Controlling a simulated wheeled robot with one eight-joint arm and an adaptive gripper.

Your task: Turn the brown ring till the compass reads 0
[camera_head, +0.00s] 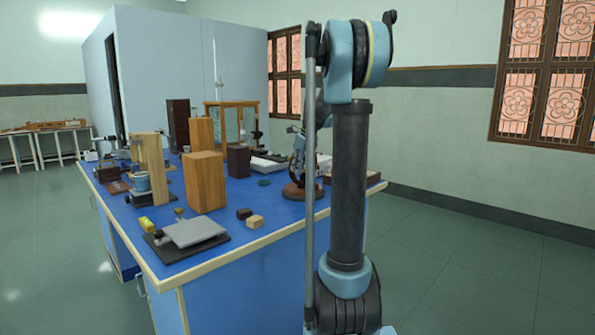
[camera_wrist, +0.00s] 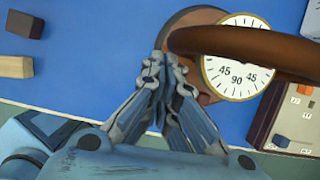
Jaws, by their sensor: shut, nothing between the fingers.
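The brown ring (camera_wrist: 245,41) crosses the upper right of the wrist view as a thick curved band. The compass (camera_wrist: 237,82) is a white round dial partly behind the ring; marks 45, 90 and 45 show on its lower side, and its pointer cannot be made out. A round brown base (camera_wrist: 190,20) lies below them on the blue bench. My gripper (camera_wrist: 166,62) is shut and empty, its fingertips at the left end of the visible ring; I cannot tell whether they touch. In the head view the brown base (camera_head: 301,190) shows left of my arm, and the ring is hard to make out.
A panelled instrument (camera_wrist: 293,115) with knobs stands right of the dial. A dark block (camera_wrist: 25,23) and a tan block (camera_wrist: 16,67) lie at left. Wooden boxes (camera_head: 205,182) and a black-based plate (camera_head: 190,233) stand on the blue bench. The floor (camera_head: 460,260) at right is clear.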

